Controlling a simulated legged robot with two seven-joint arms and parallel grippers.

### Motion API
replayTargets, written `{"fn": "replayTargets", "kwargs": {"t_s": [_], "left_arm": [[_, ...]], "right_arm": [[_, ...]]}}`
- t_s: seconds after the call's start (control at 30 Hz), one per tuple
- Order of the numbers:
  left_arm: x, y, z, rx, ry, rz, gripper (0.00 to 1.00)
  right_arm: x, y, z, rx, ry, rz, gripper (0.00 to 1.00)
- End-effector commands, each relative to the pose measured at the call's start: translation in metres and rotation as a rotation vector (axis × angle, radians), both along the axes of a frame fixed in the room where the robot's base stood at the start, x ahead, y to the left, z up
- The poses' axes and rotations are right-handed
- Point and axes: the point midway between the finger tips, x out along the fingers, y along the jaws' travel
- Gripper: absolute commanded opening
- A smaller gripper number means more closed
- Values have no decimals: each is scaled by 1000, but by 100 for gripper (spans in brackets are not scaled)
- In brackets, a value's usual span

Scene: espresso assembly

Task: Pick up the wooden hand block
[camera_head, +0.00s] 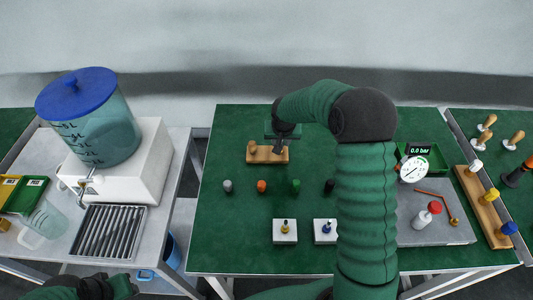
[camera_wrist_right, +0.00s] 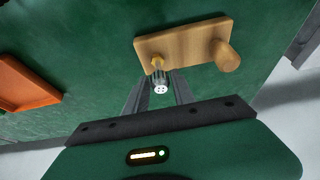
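The wooden block (camera_head: 265,154) lies on the green table, left of my right arm. In the head view that gripper (camera_head: 279,146) is over the block. My left gripper (camera_head: 118,288) shows partly at the lower left.
Several small coloured pegs (camera_head: 262,186) and two white bases (camera_head: 285,231) stand in front. A blue-lidded tank (camera_head: 92,118) is at left. A gauge (camera_head: 413,169), red-capped bottle (camera_head: 427,214) and wooden rack (camera_head: 484,207) are at right. An orange tray (camera_wrist_right: 24,86) shows in the wrist view.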

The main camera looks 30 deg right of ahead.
Motion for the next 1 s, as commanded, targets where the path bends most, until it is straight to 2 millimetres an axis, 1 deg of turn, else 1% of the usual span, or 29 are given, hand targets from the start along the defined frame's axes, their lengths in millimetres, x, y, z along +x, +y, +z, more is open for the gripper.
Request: {"fn": "replayTargets", "kwargs": {"t_s": [0.03, 0.2, 1.0], "left_arm": [[0, 0, 0, 0, 0, 0, 36], [0, 0, 0, 0, 0, 1, 36], [0, 0, 0, 0, 0, 0, 36]], "right_arm": [[0, 0, 0, 0, 0, 0, 23], [0, -2, -1, 3, 1, 1, 0], [0, -3, -2, 1, 3, -1, 0]]}}
